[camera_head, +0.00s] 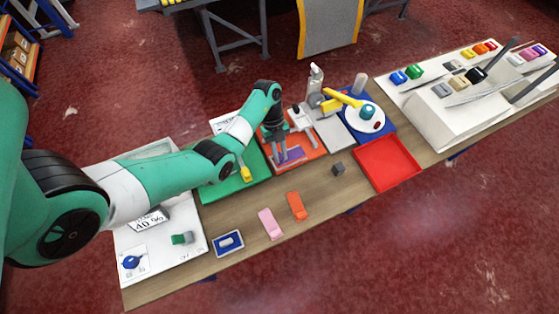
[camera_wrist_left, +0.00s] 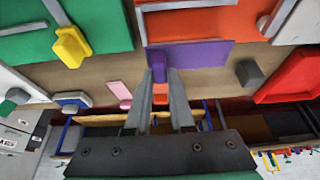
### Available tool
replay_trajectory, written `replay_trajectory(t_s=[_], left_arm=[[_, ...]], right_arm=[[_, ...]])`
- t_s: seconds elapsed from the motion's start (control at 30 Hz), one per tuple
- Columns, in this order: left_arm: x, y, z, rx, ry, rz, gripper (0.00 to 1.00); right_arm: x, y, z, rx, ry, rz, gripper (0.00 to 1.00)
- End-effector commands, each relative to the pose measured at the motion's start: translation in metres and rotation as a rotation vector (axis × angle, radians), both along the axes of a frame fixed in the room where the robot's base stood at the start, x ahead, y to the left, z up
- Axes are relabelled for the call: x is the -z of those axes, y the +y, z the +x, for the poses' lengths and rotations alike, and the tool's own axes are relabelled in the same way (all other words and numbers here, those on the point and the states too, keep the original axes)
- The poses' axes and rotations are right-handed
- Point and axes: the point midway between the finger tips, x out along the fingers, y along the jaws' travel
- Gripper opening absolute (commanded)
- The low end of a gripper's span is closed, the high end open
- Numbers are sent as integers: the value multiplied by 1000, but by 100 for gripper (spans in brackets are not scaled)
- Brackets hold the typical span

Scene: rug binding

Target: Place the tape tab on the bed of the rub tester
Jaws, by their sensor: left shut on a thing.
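My left gripper (camera_head: 279,157) points down at the near part of an orange-red board (camera_head: 311,150), with its fingers shut on the upright grip of a purple tab (camera_wrist_left: 158,66). The tab's flat purple sheet (camera_wrist_left: 205,53) spreads out at the fingertips; in the head view it overlaps the board's near part (camera_head: 294,155). I cannot tell whether the sheet touches the board or hangs just above it. A pale device (camera_head: 300,117) stands at the back of this board and looks like the rub tester. My right gripper is not in view.
A green board (camera_head: 225,188) with a yellow-gripped piece (camera_head: 246,174) lies left. A grey block (camera_head: 338,169), orange block (camera_head: 296,206) and pink block (camera_head: 270,223) lie in front. A red tray (camera_head: 388,180) and a blue board with a yellow-armed device (camera_head: 345,98) are right.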

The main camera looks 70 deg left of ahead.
Motion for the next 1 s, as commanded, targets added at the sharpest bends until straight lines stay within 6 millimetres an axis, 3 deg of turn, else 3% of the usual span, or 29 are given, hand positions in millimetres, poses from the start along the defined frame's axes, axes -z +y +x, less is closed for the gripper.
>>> replay_trajectory(t_s=[0.07, 0.27, 0.5, 0.87, 0.9, 1.0], left_arm=[[11, 8, 2, -1, -2, 0, 0], [15, 13, 3, 0, -3, 1, 0], [49, 17, 2, 1, -1, 1, 0], [52, 16, 2, 1, -1, 1, 0], [51, 17, 2, 1, -2, 2, 26], [51, 16, 2, 0, -2, 1, 44]], right_arm=[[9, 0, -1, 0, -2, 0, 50], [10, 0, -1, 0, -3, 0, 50], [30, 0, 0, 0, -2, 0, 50], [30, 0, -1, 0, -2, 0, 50], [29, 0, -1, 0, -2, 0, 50], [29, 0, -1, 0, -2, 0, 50]])
